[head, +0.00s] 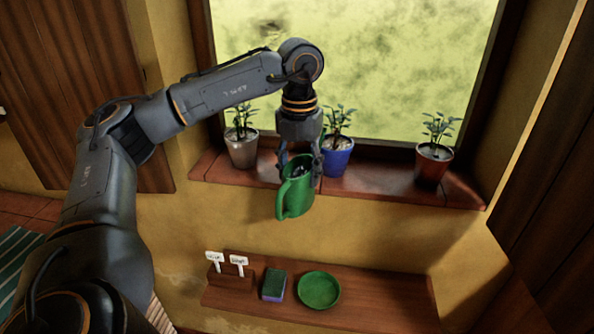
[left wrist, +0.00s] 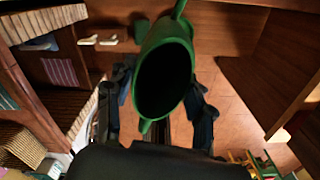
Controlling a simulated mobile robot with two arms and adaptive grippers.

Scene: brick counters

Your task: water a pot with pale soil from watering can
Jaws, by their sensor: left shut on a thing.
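My left gripper (head: 300,165) is shut on the green watering can (head: 296,197) and holds it in the air in front of the window sill, apart from the pots. In the left wrist view the can (left wrist: 185,38) shows its dark open mouth between my gripper's fingers (left wrist: 160,108). Three potted plants stand on the sill: a grey-white pot (head: 242,151) at left, a blue pot (head: 338,160) just behind and right of the can, and a brown-red pot (head: 433,166) at right. The soil shade in each pot is too small to tell. My right gripper is out of view.
The brick sill (head: 385,186) runs under a window. A wooden shelf (head: 385,308) below holds white labels on sticks (head: 238,260), a green and purple sponge (head: 274,285) and a green dish (head: 319,290). The sill between the blue and brown-red pots is clear.

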